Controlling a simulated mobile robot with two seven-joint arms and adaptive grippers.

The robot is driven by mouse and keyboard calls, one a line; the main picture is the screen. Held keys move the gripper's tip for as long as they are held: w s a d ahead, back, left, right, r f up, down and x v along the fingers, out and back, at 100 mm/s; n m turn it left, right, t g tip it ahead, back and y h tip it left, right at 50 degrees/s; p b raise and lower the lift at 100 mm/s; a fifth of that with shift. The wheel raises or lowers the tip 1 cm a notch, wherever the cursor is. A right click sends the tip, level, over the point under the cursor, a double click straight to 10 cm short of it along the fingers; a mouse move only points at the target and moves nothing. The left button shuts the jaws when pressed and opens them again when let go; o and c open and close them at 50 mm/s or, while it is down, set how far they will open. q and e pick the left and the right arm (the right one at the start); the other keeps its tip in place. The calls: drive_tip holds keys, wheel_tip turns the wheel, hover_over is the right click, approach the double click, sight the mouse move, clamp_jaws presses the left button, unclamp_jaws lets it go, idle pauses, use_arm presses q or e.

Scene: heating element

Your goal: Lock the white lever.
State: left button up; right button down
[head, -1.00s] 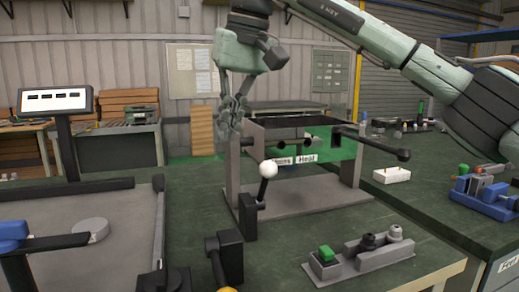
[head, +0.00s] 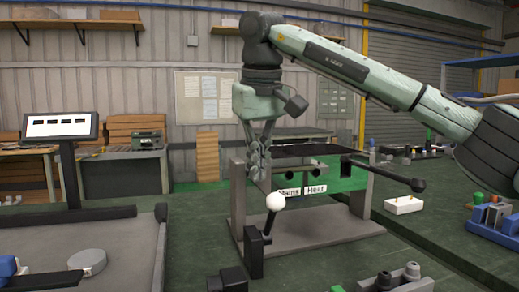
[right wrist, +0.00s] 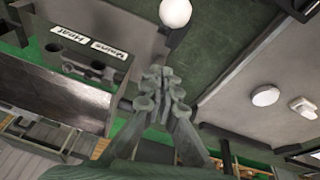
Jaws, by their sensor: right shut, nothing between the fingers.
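The white lever is a white ball knob (head: 275,202) on a short dark arm, fixed to a black bracket (head: 254,252) at the front left of the heating rig. The lever stands up, tilted slightly to the right in the head view. The ball also shows at the top edge of the right wrist view (right wrist: 175,12). My right gripper (head: 259,172) is shut and empty, pointing down just above and slightly left of the ball in the picture. Its closed fingertips show in the right wrist view (right wrist: 160,82), apart from the ball.
The rig's grey frame (head: 363,195) carries labels "Mains" and "Heat" (head: 314,189) and a black handle (head: 418,185) sticking out right. A grey tray area with a round disc (head: 87,261) lies left. Black and grey knobs (head: 400,278) sit in front.

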sight(271, 217)
drive_tip(key=f, duration=0.1)
drive_tip(key=s+d+f, duration=0.1)
drive_tip(key=f, duration=0.1)
drive_tip(key=s+f, duration=0.1)
drive_tip(key=f, duration=0.1)
drive_tip(key=shift+d, duration=0.3)
use_arm(q)
drive_tip(key=shift+a+r, duration=0.1)
drive_tip(key=shift+r, duration=0.5)
use_arm(e)
drive_tip(key=shift+s, duration=0.1)
